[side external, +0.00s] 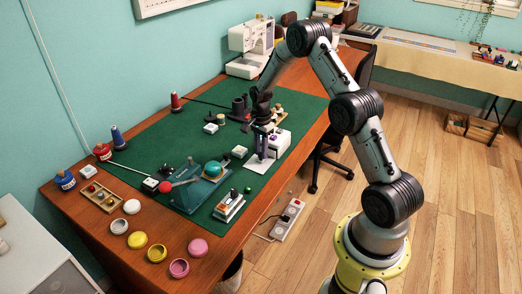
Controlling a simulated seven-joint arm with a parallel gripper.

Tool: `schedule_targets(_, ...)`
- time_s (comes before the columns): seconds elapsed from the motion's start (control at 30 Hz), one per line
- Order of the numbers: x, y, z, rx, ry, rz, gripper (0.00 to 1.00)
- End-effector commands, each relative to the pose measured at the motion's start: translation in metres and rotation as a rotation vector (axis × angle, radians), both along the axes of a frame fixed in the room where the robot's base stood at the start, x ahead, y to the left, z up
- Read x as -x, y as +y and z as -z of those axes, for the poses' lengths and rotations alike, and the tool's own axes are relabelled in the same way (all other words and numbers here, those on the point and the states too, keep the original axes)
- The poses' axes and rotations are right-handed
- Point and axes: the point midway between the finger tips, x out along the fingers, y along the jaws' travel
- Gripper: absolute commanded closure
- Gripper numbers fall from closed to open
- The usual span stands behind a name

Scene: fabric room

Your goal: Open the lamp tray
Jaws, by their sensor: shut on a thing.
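My gripper (262,112) points down over the right part of the green mat, at a small white unit with purple and dark parts (278,142). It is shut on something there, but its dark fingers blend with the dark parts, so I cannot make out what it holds. A flat white plate (257,168) shows at the near side of this unit. I cannot tell for certain which part is the lamp tray, or how far it stands open.
A green mat (150,137) covers much of the wooden table. A teal device (200,187) with a red knob (165,187) stands nearer. Dark cylinders (239,107) stand left of my gripper. Colored round pots (138,240) line the front left. A white sewing machine (250,45) stands behind.

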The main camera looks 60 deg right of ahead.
Motion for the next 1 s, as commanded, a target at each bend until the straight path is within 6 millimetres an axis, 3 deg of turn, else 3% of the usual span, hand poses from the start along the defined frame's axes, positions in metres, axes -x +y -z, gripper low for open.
schedule_targets(0.77, 0.000, 0.000, -0.001, 0.000, 0.001, 0.000, 1.00)
schedule_targets(0.87, 0.000, 0.009, -0.001, 0.000, 0.001, -0.003, 1.00)
schedule_targets(1.0, -0.001, 0.042, -0.002, 0.000, 0.001, -0.007, 1.00)
